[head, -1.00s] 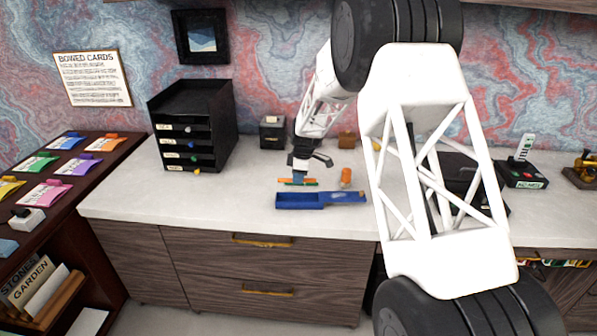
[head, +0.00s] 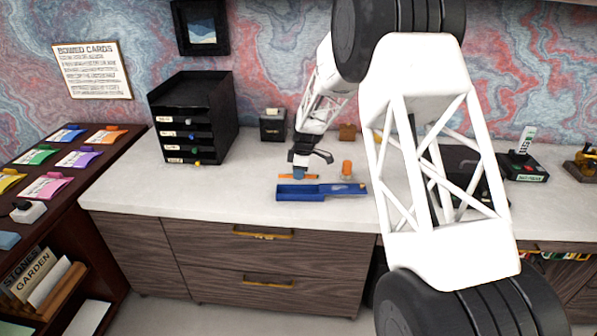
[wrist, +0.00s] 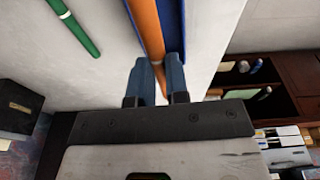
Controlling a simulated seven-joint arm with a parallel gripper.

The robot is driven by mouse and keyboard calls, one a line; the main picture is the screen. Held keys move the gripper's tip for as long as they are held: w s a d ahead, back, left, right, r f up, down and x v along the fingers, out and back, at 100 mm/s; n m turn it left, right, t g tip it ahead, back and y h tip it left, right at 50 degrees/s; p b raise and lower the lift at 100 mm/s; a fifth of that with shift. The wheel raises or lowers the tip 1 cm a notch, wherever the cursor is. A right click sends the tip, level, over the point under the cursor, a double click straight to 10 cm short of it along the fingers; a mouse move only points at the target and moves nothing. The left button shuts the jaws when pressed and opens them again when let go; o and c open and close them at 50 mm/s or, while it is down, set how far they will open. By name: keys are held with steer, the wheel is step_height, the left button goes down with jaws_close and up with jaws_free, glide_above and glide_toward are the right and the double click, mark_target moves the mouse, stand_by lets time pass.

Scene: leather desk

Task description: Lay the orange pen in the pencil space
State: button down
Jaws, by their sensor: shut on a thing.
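My gripper (head: 299,175) is shut on the orange pen (head: 285,177), just behind the blue tray (head: 308,197) on the desk. In the wrist view the orange pen (wrist: 146,25) runs between the fingertips of my gripper (wrist: 158,65). A strip of the blue tray (wrist: 174,30) shows right beside the pen. In the head view the pen appears level, close to the tray's far edge; whether it overlaps the tray is unclear. The tray's left part looks like an open hollow. A green pen (wrist: 75,28) lies on the desk in the wrist view.
An orange cylinder (head: 347,168) stands behind the tray's right part. A black drawer unit (head: 192,117) and a small dark box (head: 273,125) stand further back. The white desk (head: 225,185) is clear left of the tray.

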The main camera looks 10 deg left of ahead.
steer(key=shift+f, duration=2.35)
steer(key=c, duration=1)
jaws_free()
steer(key=shift+c, duration=0.2)
steer(key=shift+d+r, duration=0.2)
steer(key=shift+r, duration=1.1)
steer(key=shift+d+r, duration=0.2)
steer(key=shift+r, duration=1.1)
steer(key=shift+d+r, duration=0.2)
steer(key=shift+r, duration=1.1)
